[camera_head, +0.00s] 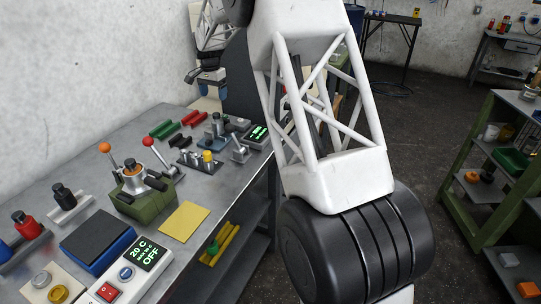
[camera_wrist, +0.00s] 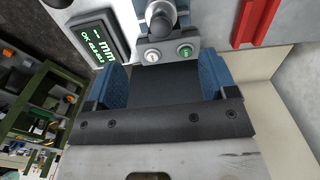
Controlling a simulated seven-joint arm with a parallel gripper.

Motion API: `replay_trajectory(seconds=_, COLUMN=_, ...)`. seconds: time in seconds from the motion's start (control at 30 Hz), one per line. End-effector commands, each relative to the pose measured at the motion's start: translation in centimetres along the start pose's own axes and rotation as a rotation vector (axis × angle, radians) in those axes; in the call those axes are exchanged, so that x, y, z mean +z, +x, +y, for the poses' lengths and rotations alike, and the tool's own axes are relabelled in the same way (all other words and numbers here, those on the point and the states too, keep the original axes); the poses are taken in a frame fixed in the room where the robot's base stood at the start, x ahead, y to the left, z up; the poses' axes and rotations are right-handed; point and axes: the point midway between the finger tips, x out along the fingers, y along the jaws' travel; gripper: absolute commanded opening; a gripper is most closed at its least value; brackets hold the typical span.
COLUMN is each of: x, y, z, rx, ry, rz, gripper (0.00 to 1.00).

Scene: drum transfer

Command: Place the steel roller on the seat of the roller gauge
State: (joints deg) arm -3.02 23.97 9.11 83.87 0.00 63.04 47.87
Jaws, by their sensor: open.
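The roller gauge (camera_head: 240,125) stands at the far end of the bench, with a lit green display (camera_head: 257,133). In the wrist view its display (camera_wrist: 100,40) reads in mm, and a grey block with two round buttons (camera_wrist: 168,53) sits beside it. A shiny steel cylindrical part (camera_wrist: 160,14) shows above that block, cut by the frame's top edge; I cannot tell whether it is the steel roller or part of the gauge. My gripper (camera_wrist: 163,68) is open, its blue-padded fingers apart with nothing held between them. The seat is not clearly visible.
A green shelf rack (camera_head: 490,190) stands at right, across open floor.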

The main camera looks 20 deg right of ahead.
Motion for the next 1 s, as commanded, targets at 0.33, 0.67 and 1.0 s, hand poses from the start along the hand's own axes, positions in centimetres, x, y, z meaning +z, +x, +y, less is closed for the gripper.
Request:
replay_trajectory(seconds=0.33, x=2.5, y=-3.1, z=3.3, rx=-0.013, ry=-0.051, rz=0.013, gripper=0.78)
replay_trajectory(seconds=0.67, x=7.3, y=-7.8, z=9.7, rx=-0.032, ry=-0.151, rz=0.037, gripper=0.78)
replay_trajectory(seconds=1.0, x=13.0, y=-11.1, z=16.7, rx=-0.048, ry=-0.255, rz=0.064, gripper=0.78)
